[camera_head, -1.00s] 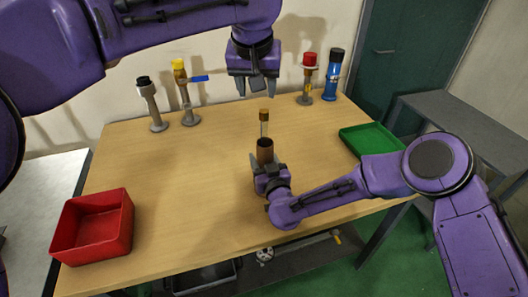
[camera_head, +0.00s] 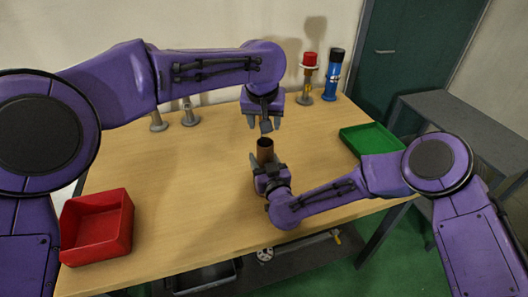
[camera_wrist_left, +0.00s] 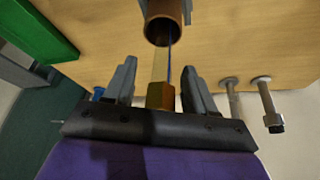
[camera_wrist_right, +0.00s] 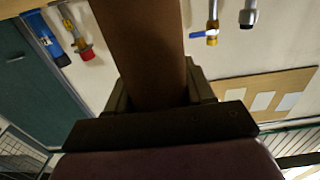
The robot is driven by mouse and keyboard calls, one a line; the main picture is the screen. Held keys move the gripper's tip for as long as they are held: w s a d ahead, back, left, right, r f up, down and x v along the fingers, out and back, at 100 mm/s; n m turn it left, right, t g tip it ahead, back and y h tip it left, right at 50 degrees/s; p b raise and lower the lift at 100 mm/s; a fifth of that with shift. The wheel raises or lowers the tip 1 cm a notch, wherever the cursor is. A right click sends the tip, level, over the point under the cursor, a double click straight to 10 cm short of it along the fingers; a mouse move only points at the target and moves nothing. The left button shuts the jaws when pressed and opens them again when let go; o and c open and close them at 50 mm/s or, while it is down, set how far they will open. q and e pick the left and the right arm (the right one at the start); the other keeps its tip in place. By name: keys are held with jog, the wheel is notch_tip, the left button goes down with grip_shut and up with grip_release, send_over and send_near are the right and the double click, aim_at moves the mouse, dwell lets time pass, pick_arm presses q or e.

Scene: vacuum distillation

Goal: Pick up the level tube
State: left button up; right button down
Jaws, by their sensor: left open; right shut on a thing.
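The level tube (camera_wrist_left: 161,66) is a slim clear tube with an amber-brown cap (camera_wrist_left: 160,96), its lower end inside a dark brown open cylinder (camera_head: 265,150). My left gripper (camera_head: 264,126) is open above the cylinder. In the left wrist view, the cap lies between its fingers, with a gap on each side. In the head view, the left gripper hides most of the tube. My right gripper (camera_wrist_right: 158,92) is shut on the brown cylinder and holds it upright over the table.
A red bin (camera_head: 97,228) stands at the table's front left and a green tray (camera_head: 371,138) at the right. Behind are a red-topped stand (camera_head: 306,80), a blue cylinder (camera_head: 333,78) and two stands partly hidden by my left arm. The middle left of the table (camera_head: 170,180) is clear.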

pick_arm(q)
grip_shut()
jog(key=shift+r, duration=0.1)
notch_tip(320, 180, up, 18)
jog(key=s+a, duration=0.1)
jog(key=s, duration=1.7)
jog(key=shift+a, duration=0.35)
